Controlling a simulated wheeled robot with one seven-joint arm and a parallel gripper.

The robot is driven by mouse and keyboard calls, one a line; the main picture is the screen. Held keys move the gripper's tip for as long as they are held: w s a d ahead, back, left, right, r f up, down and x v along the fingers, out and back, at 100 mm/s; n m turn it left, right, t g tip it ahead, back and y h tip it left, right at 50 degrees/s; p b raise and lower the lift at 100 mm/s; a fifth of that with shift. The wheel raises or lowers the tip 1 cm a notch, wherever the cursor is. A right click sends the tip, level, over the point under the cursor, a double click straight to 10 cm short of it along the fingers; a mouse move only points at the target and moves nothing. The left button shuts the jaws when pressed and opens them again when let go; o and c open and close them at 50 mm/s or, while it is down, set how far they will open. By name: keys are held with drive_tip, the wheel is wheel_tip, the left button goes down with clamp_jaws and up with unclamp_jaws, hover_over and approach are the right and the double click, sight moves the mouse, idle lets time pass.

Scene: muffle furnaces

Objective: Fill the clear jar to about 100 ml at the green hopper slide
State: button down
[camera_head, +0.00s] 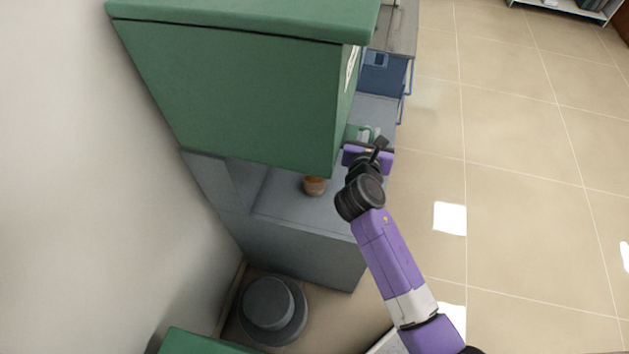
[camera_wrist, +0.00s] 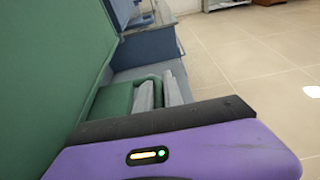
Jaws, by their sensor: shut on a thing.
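The green hopper (camera_head: 230,90) is the large green box over the grey bench; its side fills the left of the wrist view (camera_wrist: 45,70). A green slide handle (camera_head: 352,131) sticks out at its right side, and it shows as a green loop in the wrist view (camera_wrist: 113,101). My gripper (camera_head: 369,134) is at this handle, its pale fingers (camera_wrist: 160,91) shut on it; the exact contact is partly hidden by the gripper's body. I cannot make out the clear jar in either view.
A small orange-brown pot (camera_head: 314,186) stands on the grey bench (camera_head: 285,205) below the hopper. A blue-framed unit (camera_head: 385,75) stands beyond. A round grey object (camera_head: 270,305) is on the floor near the wall. The tiled floor (camera_head: 520,200) at right is clear.

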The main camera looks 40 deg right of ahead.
drive_tip(key=shift+w+a, duration=0.2)
drive_tip(key=shift+a, duration=0.05)
drive_tip(key=c, duration=1.4)
unclamp_jaws()
drive_tip(key=v, duration=0.7)
drive_tip(key=shift+s+a+r, duration=0.15)
drive_tip(key=shift+s+a, duration=0.1)
drive_tip(key=shift+a, duration=0.05)
